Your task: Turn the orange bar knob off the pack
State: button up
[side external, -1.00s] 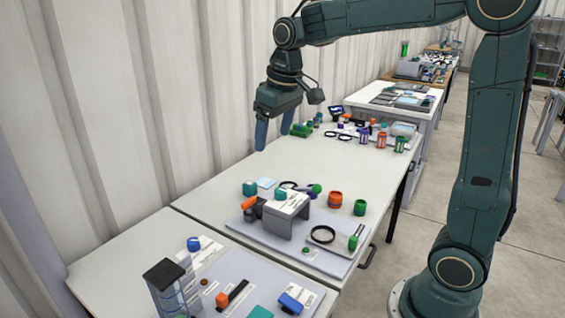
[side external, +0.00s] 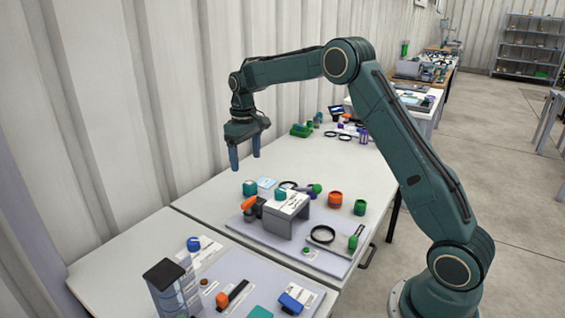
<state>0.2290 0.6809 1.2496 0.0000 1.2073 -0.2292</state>
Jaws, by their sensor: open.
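An orange piece with a dark part (side external: 251,208) sits at the left side of a grey block-shaped unit (side external: 286,223), on a pale mat. It looks like the orange bar knob on the pack, though its shape is too small to tell surely. The grey unit has a white top with a teal piece (side external: 281,194) on it. My gripper (side external: 245,163) is open and empty, pointing down. In the picture it is above the orange piece and apart from it. How far it is in depth is hard to tell.
A teal block (side external: 250,188) shows below my gripper. An orange cup (side external: 335,199), a green cup (side external: 360,207) and a black ring (side external: 322,234) lie to the right. A nearer table holds a dark-topped stack (side external: 165,285). The tabletop behind is mostly clear.

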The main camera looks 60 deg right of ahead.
aim_at(249, 200)
jog(key=shift+w+f, duration=0.1)
jog(key=shift+f, duration=0.1)
jog(key=shift+f, duration=0.1)
notch_tip(249, 200, down, 14)
jog(key=shift+r, duration=0.25)
dwell(0.5)
jog(key=c, duration=1)
